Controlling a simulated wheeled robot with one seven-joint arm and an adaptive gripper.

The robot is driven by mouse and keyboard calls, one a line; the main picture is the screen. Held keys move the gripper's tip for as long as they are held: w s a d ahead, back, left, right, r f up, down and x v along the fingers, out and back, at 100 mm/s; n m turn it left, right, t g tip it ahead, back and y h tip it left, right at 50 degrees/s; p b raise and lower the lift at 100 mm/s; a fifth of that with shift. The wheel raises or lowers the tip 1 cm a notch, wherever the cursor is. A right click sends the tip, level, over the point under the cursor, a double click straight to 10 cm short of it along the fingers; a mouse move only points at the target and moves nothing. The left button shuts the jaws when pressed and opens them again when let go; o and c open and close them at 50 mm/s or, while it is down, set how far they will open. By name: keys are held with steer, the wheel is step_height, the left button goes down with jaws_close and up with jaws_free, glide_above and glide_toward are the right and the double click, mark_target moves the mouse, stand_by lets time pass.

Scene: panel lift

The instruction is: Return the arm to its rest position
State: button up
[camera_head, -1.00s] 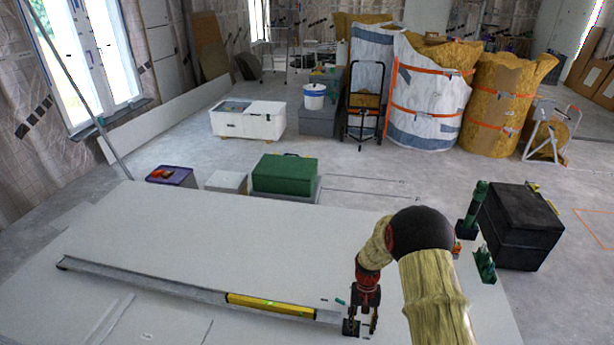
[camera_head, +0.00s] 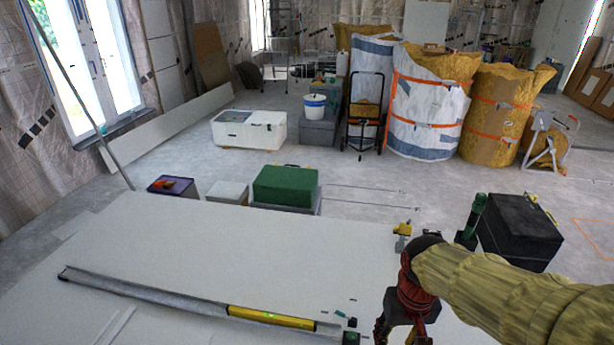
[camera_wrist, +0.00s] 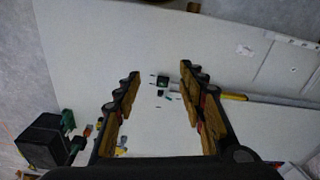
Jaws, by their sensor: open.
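My gripper (camera_head: 398,335) is at the bottom of the head view, over the right part of the white panel (camera_head: 200,245), with its fingertips near the frame's lower edge. In the wrist view my gripper (camera_wrist: 160,82) shows two fingers spread wide apart with nothing between them. The wrist view looks down past the fingers onto the white panel (camera_wrist: 110,40). My arm reaches in from the right and hides part of the panel's right side.
A long straightedge with a yellow level (camera_head: 270,317) lies on the panel. A black box (camera_head: 520,232) and a green upright tool (camera_head: 473,218) stand right. A green case (camera_head: 285,186) and a purple-topped box (camera_head: 172,187) stand behind the panel.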

steer(key=s+r+t+p, duration=0.2)
steer(key=s+r+t, duration=0.3)
steer(key=r, duration=0.9)
steer(key=s, duration=0.3)
steer(key=shift+s, duration=0.15)
step_height(320, 180, down, 8)
steer(key=b, duration=0.7)
steer(key=shift+s+d+r, duration=0.15)
steer(key=shift+s+r, duration=0.05)
